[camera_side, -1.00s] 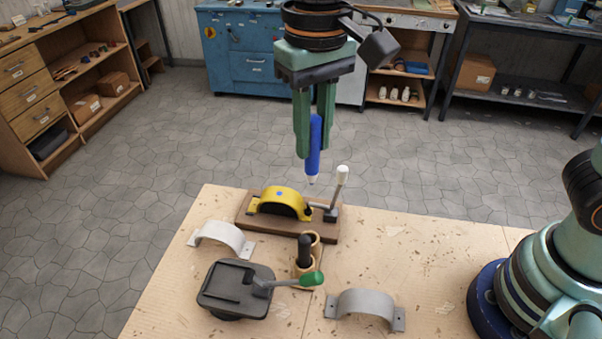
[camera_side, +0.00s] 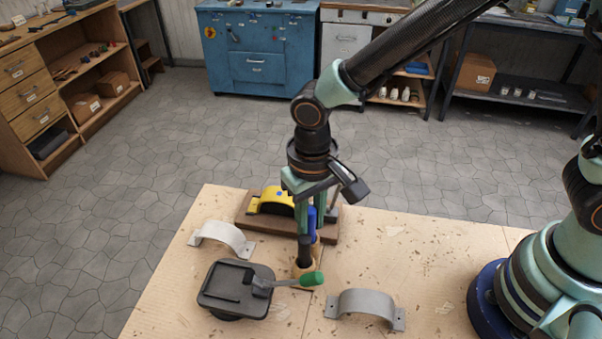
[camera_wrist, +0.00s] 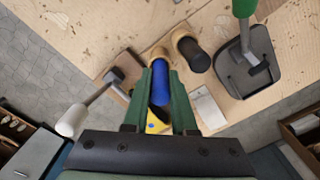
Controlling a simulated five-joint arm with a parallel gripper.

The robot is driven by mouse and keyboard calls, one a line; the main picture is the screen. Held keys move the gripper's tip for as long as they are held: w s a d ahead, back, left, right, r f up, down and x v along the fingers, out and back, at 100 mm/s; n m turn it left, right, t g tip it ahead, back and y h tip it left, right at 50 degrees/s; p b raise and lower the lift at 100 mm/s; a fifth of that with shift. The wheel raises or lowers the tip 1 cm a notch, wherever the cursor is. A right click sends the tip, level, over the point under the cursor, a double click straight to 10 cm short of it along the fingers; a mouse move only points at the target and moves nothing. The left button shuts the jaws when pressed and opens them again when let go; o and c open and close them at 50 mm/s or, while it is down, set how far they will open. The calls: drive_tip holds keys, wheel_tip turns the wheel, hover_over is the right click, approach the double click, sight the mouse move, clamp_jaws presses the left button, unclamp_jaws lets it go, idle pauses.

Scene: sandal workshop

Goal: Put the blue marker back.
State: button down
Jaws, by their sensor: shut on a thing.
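The blue marker (camera_side: 312,222) is upright between the green fingers of my gripper (camera_side: 309,228), which is shut on it. In the wrist view the marker (camera_wrist: 160,84) points away from me, toward the mouth of a tan cup (camera_wrist: 155,54). Its lower end meets this rear cup (camera_side: 316,238); how deep it sits is hidden. A black marker (camera_side: 305,250) stands in the second tan cup (camera_side: 303,268), just in front. The wrist view also shows the black marker (camera_wrist: 196,56), close beside my finger.
A yellow arched piece (camera_side: 268,198) sits on a brown board clamp (camera_side: 244,224) behind my gripper. Its white-handled lever (camera_wrist: 72,120) rises close by. A dark fixture with a green handle (camera_side: 235,288) is at front left. Grey brackets (camera_side: 222,234) (camera_side: 362,304) flank it.

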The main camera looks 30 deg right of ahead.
drive_tip(key=shift+f, duration=0.35)
drive_tip(key=shift+f, duration=0.1)
drive_tip(key=c, duration=0.7)
unclamp_jaws()
wheel_tip(320, 180, up, 11)
drive_tip(key=shift+d+r, duration=0.1)
drive_tip(key=shift+r, duration=0.5)
drive_tip(key=d+r+t, duration=0.2)
drive_tip(key=d, duration=0.5)
drive_tip(key=s+d+r+t, duration=0.1)
drive_tip(key=d, duration=0.7)
drive_tip(key=s+d+r+t, duration=0.1)
drive_tip(key=d+r+t, duration=0.1)
drive_tip(key=d, duration=0.5)
drive_tip(key=shift+d+r+t, duration=0.25)
drive_tip(key=shift+r+t, duration=0.05)
